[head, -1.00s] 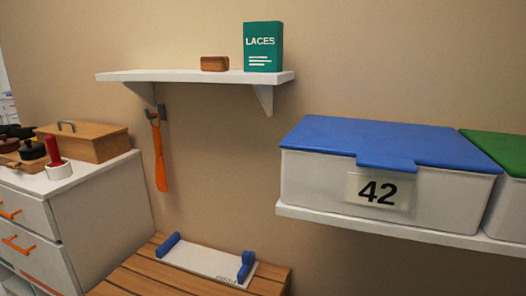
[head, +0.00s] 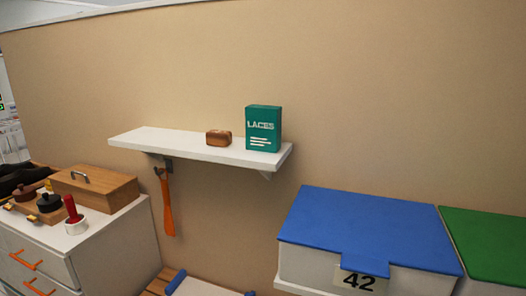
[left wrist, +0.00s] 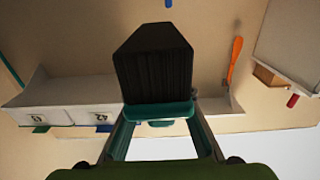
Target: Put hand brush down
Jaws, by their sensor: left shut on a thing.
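In the left wrist view, the hand brush (left wrist: 153,62) shows as a dark ribbed block with a teal band along its lower edge. My left gripper (left wrist: 160,118) is shut on it, and the brush hides much of the jaws. The brush is in the air, apart from the shelves and furniture as far as I can tell. Neither the brush nor a gripper shows in the head view. My right gripper is not in view.
The wall shelf (head: 150,140) holds a small brown block (head: 218,138) and a green LACES box (head: 263,128); its left part is bare. An orange shoehorn (head: 166,205) hangs below. A drawer cabinet (head: 110,245) stands left, and lidded boxes (head: 355,235) sit right.

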